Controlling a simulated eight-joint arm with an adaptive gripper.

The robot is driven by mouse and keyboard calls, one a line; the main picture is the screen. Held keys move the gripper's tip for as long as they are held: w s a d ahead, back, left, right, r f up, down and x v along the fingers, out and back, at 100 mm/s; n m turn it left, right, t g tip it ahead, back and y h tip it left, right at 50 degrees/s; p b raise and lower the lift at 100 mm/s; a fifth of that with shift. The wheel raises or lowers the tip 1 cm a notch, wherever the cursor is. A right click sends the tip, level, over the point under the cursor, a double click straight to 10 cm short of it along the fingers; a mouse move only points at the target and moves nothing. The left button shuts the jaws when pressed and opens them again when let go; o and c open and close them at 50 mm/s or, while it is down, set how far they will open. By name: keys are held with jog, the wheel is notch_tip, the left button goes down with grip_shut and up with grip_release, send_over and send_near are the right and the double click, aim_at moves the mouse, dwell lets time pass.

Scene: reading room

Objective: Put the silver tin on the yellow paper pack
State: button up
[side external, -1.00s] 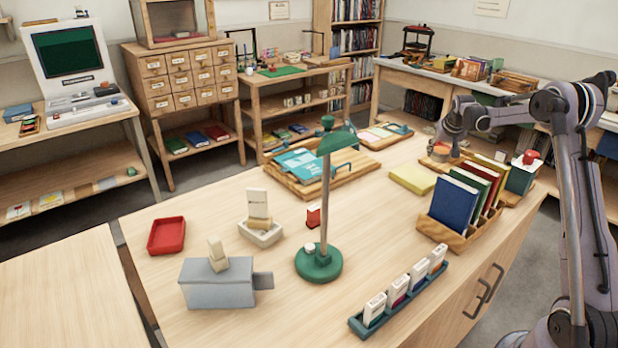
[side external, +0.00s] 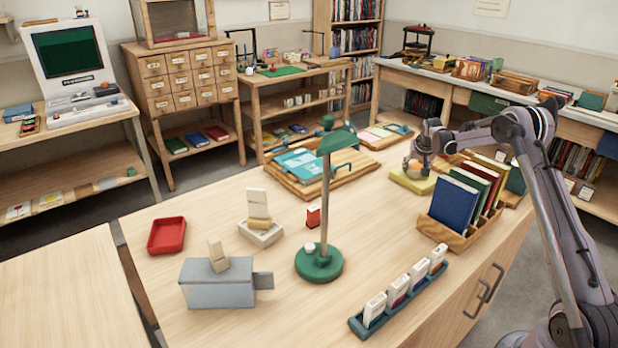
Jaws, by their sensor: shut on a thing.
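The yellow paper pack (side external: 409,183) lies flat on the far right part of the big table. My gripper (side external: 415,163) points down over the pack. It is shut on the silver tin (side external: 413,173), a small object mostly hidden by the fingers, with an orange-toned patch showing. The tin is at or just above the pack's top. I cannot tell whether it touches the pack.
A wooden rack (side external: 449,233) of upright books stands in front of the pack. A wooden tray (side external: 324,183) with teal books lies left of it. A green lamp (side external: 318,263) stands mid-table. My arm reaches in from the right, over the wooden board behind the rack.

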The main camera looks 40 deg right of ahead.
jog(key=o, duration=1.2)
jog(key=shift+f, duration=0.15)
jog(key=v, duration=1.2)
jog(key=s+a+r+n+t+y, duration=0.1)
jog(key=s+a+r+n, duration=0.3)
jog(key=a, duration=0.7)
jog(key=s+a+r+t+y, duration=0.15)
jog(key=a+r, duration=0.35)
jog(key=a, duration=0.6)
jog(key=s+a+f+n, duration=0.1)
jog(key=s+a+n, duration=0.1)
jog(key=s+a, duration=0.3)
jog(key=s+a+f+n+y, duration=0.1)
jog(key=s+a, duration=0.5)
jog(key=s+a+f+n+y, duration=0.1)
jog(key=s+a+f+n, duration=0.1)
jog(key=s+a, duration=0.4)
jog(key=shift+s+f+n+t, duration=0.1)
jog(key=shift+s+n+t, duration=0.2)
jog(key=shift+t, duration=0.05)
